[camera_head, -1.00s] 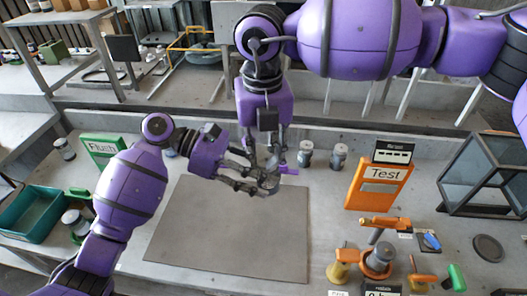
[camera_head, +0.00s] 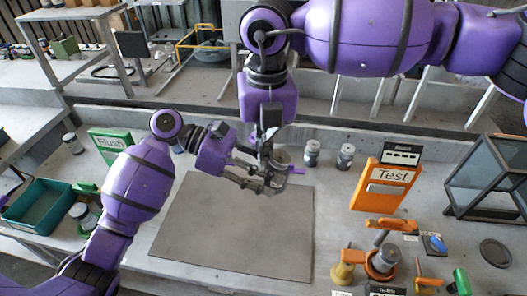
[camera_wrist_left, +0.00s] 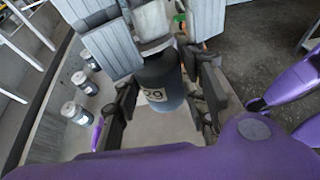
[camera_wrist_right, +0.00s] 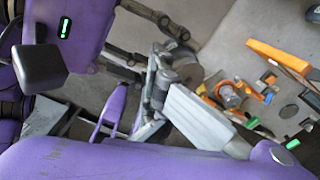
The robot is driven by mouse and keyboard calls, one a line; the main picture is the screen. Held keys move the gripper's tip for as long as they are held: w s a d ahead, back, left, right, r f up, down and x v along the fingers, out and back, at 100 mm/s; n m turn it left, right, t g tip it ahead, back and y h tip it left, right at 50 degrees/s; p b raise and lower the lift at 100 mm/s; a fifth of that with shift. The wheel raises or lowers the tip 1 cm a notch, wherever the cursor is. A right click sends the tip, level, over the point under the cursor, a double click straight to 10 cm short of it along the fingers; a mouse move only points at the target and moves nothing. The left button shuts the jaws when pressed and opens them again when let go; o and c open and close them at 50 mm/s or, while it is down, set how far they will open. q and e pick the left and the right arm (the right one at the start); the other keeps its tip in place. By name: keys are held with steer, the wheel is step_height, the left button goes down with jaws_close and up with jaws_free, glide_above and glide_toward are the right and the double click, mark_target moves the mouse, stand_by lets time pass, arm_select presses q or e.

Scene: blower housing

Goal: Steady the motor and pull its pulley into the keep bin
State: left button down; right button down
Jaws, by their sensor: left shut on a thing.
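The motor (camera_wrist_left: 160,85) is a dark cylinder with a pale printed label and a light metal top, seen in the left wrist view. My left gripper (camera_wrist_left: 163,100) is shut on it, with a finger on each side; in the head view this gripper (camera_head: 270,184) is above the grey mat. My right gripper (camera_head: 266,164) points down from above at the motor's top. Its broad grey finger pads stand on both sides of the metal top in the left wrist view. The pulley cannot be made out clearly, and whether the right fingers touch it is hidden.
A teal bin (camera_head: 40,207) stands at the left by the green Flush sign (camera_head: 111,143). Two jars (camera_head: 312,152) stand behind the mat (camera_head: 230,235). At the right are an orange Test sign (camera_head: 383,188), an orange fixture (camera_head: 382,262) and a glass case (camera_head: 490,180).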

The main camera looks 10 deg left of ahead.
steer(key=shift+d+r, duration=0.1)
steer(key=shift+r, duration=0.7)
